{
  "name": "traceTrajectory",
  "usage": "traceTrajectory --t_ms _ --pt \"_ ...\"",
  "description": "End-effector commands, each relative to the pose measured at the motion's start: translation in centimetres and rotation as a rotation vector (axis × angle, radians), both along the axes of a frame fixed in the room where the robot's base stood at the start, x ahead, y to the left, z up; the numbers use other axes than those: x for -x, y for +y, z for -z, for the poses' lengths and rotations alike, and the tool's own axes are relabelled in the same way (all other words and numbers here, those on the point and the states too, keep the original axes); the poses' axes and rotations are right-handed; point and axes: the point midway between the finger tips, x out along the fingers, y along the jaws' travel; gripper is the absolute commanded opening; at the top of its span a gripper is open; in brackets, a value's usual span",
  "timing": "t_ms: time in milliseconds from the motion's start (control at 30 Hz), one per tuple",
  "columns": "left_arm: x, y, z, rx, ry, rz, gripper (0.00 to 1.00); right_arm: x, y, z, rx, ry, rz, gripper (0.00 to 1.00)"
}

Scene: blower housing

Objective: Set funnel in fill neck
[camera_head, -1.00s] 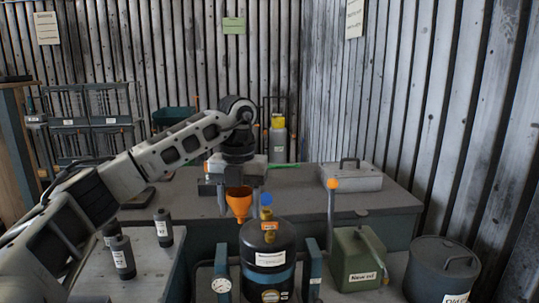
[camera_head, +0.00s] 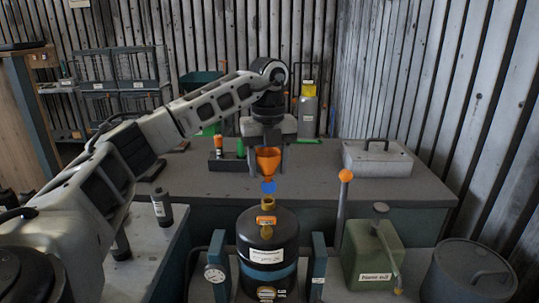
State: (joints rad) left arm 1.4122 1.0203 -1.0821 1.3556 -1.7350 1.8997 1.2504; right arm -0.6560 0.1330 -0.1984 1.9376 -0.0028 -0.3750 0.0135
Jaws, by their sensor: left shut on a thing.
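My left gripper (camera_head: 268,165) points down and is shut on the orange funnel (camera_head: 268,157), which is upright with its spout down. The black tank (camera_head: 267,232) stands below it, with a brass fill neck (camera_head: 268,203) on top. A small blue round part (camera_head: 268,187) shows just above the neck. In the picture the funnel lines up over the neck, with a gap between them; depth is hard to judge. The spout's lower end is partly hidden or merges with the blue part. My right gripper is not in view.
Teal posts flank the tank, the left one with a gauge (camera_head: 215,275). An orange-knobbed lever (camera_head: 345,177), a green oil can (camera_head: 370,254) and a grey drum (camera_head: 468,272) stand right. A dark bottle (camera_head: 162,207) stands left. A grey case (camera_head: 377,158) lies on the rear bench.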

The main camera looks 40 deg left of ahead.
Motion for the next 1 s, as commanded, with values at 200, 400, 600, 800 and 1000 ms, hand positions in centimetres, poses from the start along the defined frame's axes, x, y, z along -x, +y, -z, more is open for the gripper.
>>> traceTrajectory --t_ms 200,400,600,800,1000 --pt "0.0 0.0 1.8 -0.001 0.001 0.000 0.40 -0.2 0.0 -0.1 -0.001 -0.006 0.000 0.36" --pt "0.0 0.0 3.4 -0.001 0.001 -0.001 0.40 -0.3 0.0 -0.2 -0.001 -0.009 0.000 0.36" --pt "0.0 0.0 4.2 0.001 -0.001 -0.001 0.40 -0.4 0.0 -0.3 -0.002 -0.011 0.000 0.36" --pt "0.0 0.0 4.5 0.001 -0.001 -0.001 0.40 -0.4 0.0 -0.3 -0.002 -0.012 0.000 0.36" --pt "0.0 0.0 4.6 0.001 -0.001 0.000 0.40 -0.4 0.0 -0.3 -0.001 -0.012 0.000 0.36"
